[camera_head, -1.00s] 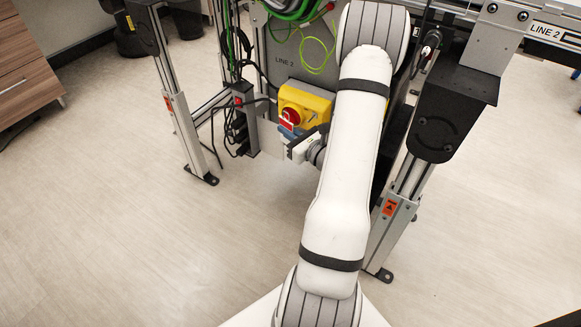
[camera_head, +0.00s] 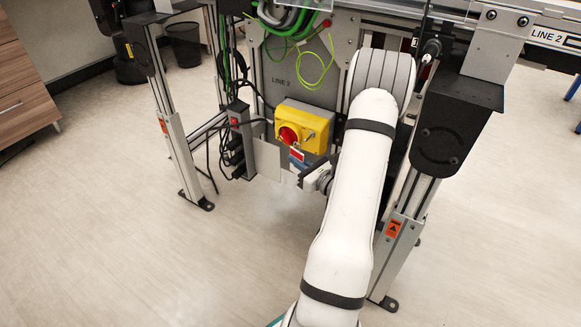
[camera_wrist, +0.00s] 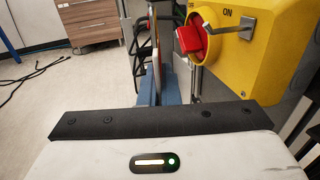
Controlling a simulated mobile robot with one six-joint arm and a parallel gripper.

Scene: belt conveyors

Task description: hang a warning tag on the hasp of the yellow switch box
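The yellow switch box (camera_head: 318,128) is on the grey LINE 2 panel, with a red rotary knob (camera_head: 288,135) on its front. In the wrist view the box (camera_wrist: 262,60) is at upper right, and a grey metal hasp (camera_wrist: 212,27) reaches across the red knob (camera_wrist: 190,40). My gripper (camera_head: 300,164) is just below the box in the head view. Its blue fingers (camera_wrist: 160,92) appear shut on a red and white warning tag (camera_head: 297,155). The tag is nearly edge-on in the wrist view (camera_wrist: 156,62). It looks apart from the hasp.
A power strip with black cables (camera_head: 238,135) stands left of the box. Conveyor legs (camera_head: 182,160) flank the panel on both sides. Green cables (camera_head: 285,25) hang above. The floor in front is clear. A wooden cabinet (camera_head: 20,90) is at far left.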

